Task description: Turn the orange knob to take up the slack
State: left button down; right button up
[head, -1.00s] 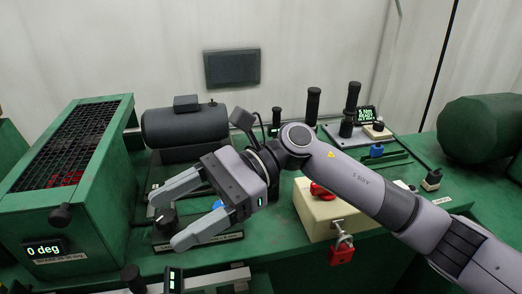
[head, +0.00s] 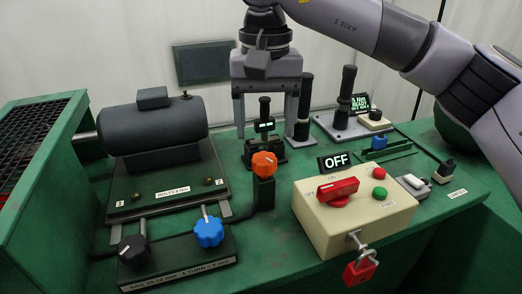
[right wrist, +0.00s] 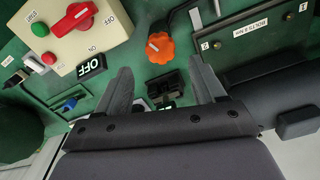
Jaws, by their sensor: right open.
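The orange knob (head: 264,164) sits on top of a short dark post in the middle of the green bench. It also shows in the right wrist view (right wrist: 160,47), ahead of the fingertips. My right gripper (head: 266,136) is open, with its fingers pointing down behind the knob, around the area of a small black device with a lit display (head: 264,128). In the right wrist view the open fingers (right wrist: 160,78) stand apart with nothing between their tips, and the knob lies beyond them, not touched. My left gripper is not in view.
A cream box (head: 350,210) with a red switch, an OFF display and a red padlock (head: 360,268) stands right of the knob. A dark motor (head: 155,128) is at left. Blue (head: 208,231) and black (head: 132,249) knobs sit in front. Black upright handles (head: 305,100) stand near the gripper.

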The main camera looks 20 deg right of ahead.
aim_at(264, 157)
notch_tip(264, 157, down, 6)
jog(key=shift+r+b, duration=0.1)
jog(key=shift+b, duration=0.3)
jog(key=c, duration=1.1)
